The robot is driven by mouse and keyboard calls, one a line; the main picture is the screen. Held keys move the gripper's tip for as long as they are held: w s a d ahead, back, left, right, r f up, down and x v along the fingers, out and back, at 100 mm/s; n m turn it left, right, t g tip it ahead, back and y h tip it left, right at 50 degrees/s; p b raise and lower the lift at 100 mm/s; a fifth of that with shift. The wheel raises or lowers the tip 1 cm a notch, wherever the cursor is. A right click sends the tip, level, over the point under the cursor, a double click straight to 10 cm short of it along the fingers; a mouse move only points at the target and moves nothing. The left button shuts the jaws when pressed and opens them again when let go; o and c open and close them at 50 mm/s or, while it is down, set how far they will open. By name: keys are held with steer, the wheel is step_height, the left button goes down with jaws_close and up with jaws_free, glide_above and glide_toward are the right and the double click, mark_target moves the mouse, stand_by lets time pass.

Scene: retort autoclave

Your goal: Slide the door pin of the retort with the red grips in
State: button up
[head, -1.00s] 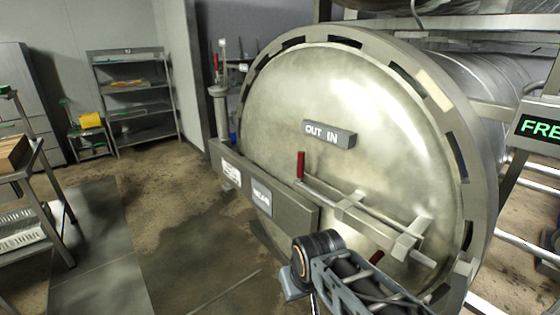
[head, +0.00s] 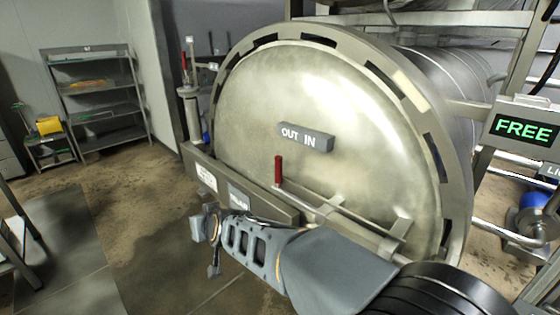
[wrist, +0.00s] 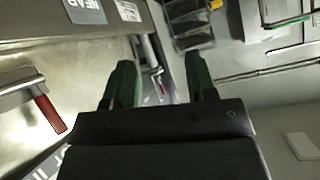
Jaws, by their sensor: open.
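The retort's round steel door (head: 320,110) fills the middle of the head view. A raised block (head: 306,137) on it reads "OUT IN". Below it, the door pin (head: 335,212) is a horizontal steel bar in brackets, with an upright red grip (head: 278,170) at its left end. My arm hides the area below the bar. The red grip also shows at the left of the wrist view (wrist: 48,113). My gripper (wrist: 158,82) is open and empty, its two green fingers spread, off to the side of the grip and not touching it.
A steel beam with label plates (head: 238,196) crosses the door's lower left. A post with a red handle (head: 184,66) stands behind it. A green "FREE" display (head: 522,129) is at the right. Shelves (head: 100,95) stand at the back left; the floor before them is clear.

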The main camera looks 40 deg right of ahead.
steer(key=w+d+r+m+t+h, duration=0.2)
steer(key=w+d, duration=0.1)
steer(key=w, duration=0.1)
steer(key=m+g+h+p, duration=0.3)
steer(key=m+g+h, duration=0.55)
steer(key=h, duration=0.65)
glide_toward(276, 167)
steer(key=w+d+m+t+p, duration=0.1)
steer(key=w+d, duration=0.3)
steer(key=d, duration=0.8)
steer(key=shift+d+f+t+p, duration=0.2)
steer(key=shift+f+t+p, duration=0.25)
steer(key=shift+p, duration=0.1)
steer(key=shift+c, duration=0.2)
jaws_close()
